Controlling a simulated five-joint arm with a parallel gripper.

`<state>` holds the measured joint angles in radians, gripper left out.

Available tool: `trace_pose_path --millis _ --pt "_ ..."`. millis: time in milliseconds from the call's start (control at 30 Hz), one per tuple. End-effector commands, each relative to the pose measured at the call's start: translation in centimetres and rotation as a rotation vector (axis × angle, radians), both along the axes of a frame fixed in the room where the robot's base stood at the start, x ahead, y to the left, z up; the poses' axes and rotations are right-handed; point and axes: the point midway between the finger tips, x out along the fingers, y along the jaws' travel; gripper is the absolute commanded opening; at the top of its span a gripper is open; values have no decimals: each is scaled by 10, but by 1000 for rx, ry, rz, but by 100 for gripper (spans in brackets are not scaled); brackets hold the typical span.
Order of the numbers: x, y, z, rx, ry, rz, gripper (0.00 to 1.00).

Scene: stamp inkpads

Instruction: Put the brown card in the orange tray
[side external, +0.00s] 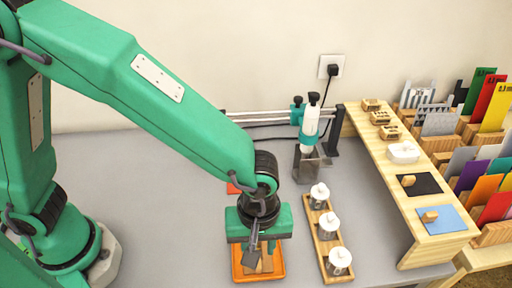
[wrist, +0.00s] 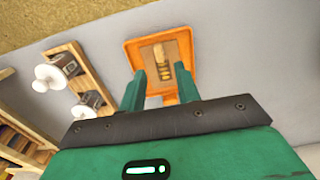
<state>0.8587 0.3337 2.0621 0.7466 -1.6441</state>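The orange tray (side external: 237,276) sits on the grey table, under my gripper. A brown piece that looks like the brown card (side external: 266,265) shows inside the tray's rim, partly hidden by my gripper. In the wrist view, the tray (wrist: 131,47) lies beyond the fingertips, with the brown card (wrist: 148,54) inside its outline. A small yellow-and-dark detail shows at its middle; I cannot tell what it is. My gripper (wrist: 160,78) points down over the tray. Its two green fingers are apart, and nothing shows clasped between them.
A wooden rack with several white-capped jars (side external: 328,226) stands close right of the tray. A small press (side external: 308,150) stands behind. A wooden shelf (side external: 400,190) with pads and stamps runs along the right. The table left of the tray is clear.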

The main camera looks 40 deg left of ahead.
Motion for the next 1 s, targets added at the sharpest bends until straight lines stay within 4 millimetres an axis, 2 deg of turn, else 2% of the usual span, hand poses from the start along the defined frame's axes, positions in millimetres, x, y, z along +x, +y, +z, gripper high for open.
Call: trace_pose_path --millis 33,200,400,600,1000 --pt "1 -1 11 -4 -4 0 32" --pt "1 -1 38 -4 -4 0 32" --pt "0 -1 59 -2 -2 0 32" --pt "0 0 68 -1 -1 0 32" --pt "0 0 68 -1 -1 0 32"
